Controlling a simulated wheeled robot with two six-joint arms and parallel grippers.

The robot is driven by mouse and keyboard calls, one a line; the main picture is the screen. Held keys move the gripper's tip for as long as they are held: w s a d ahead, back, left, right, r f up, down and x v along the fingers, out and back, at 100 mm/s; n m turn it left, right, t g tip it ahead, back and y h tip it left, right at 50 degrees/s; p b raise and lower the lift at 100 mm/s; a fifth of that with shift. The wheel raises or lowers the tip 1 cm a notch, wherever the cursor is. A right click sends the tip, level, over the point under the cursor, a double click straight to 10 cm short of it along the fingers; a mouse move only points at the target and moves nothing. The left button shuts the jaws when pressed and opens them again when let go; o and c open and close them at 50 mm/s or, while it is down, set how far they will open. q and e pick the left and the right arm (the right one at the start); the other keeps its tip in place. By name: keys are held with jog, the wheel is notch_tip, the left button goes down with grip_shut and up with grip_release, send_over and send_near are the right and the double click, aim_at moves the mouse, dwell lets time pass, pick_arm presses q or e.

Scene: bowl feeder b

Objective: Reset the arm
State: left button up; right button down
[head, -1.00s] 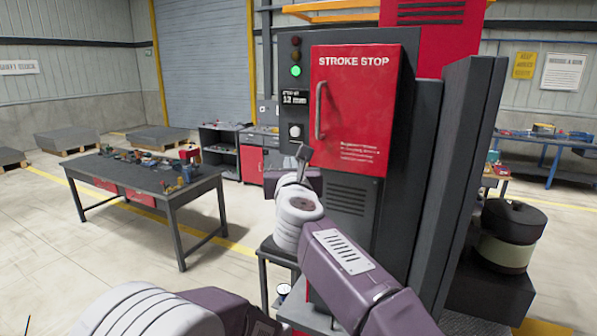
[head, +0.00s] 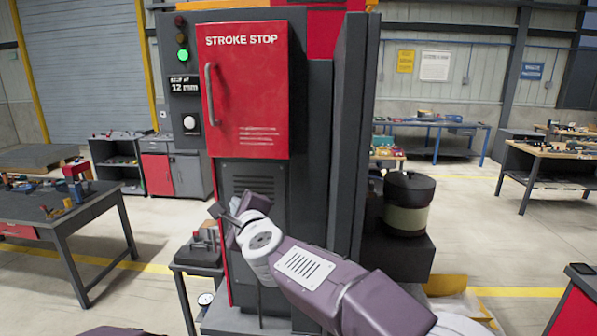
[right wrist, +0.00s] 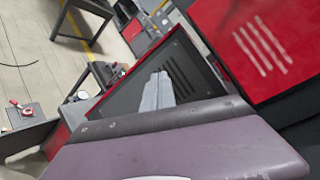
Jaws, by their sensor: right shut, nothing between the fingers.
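My right arm reaches in from the bottom right of the head view. Its gripper (head: 220,212) is small and dark, shut and empty, in front of the machine's lower dark panel. It is below the red STROKE STOP door (head: 247,90) and apart from its handle (head: 210,92). The red door's slots show at upper right there (right wrist: 262,45). My left gripper is not in view; only a purple edge of my body shows at the bottom.
A small dark stand (head: 200,262) with a fixture stands left of the machine. A workbench (head: 75,212) with parts is at left. A round dark-lidded bowl unit (head: 408,203) is right of the machine.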

jog(key=s+d+f+n+g+h+b, duration=0.15)
jog(key=d+f+n, duration=0.25)
jog(key=d+f, duration=0.4)
jog(key=s+d+f+n+g+h, duration=0.1)
jog(key=s+d+f+n+g, duration=0.3)
jog(key=f, duration=0.5)
jog(key=s+d+f+n+g+h, duration=0.1)
jog(key=d+f+n, duration=0.3)
jog(key=d+f, duration=0.45)
jog(key=s+d+f+n+g+h, duration=0.1)
jog(key=s+d+f+n+g, duration=0.1)
jog(key=s+d+f, duration=0.2)
jog(key=s+d+f+n+g+h+b, duration=0.1)
jog(key=s+d+f, duration=0.4)
jog(key=s, duration=0.5)
jog(key=s+d+f+n+g+h, duration=0.1)
jog(key=s+d+f+n+g, duration=0.2)
jog(key=s, duration=0.4)
jog(key=shift+d+f+g+h+b, duration=0.4)
jog(key=shift+d+f, duration=0.45)
jog(key=shift+d, duration=0.3)
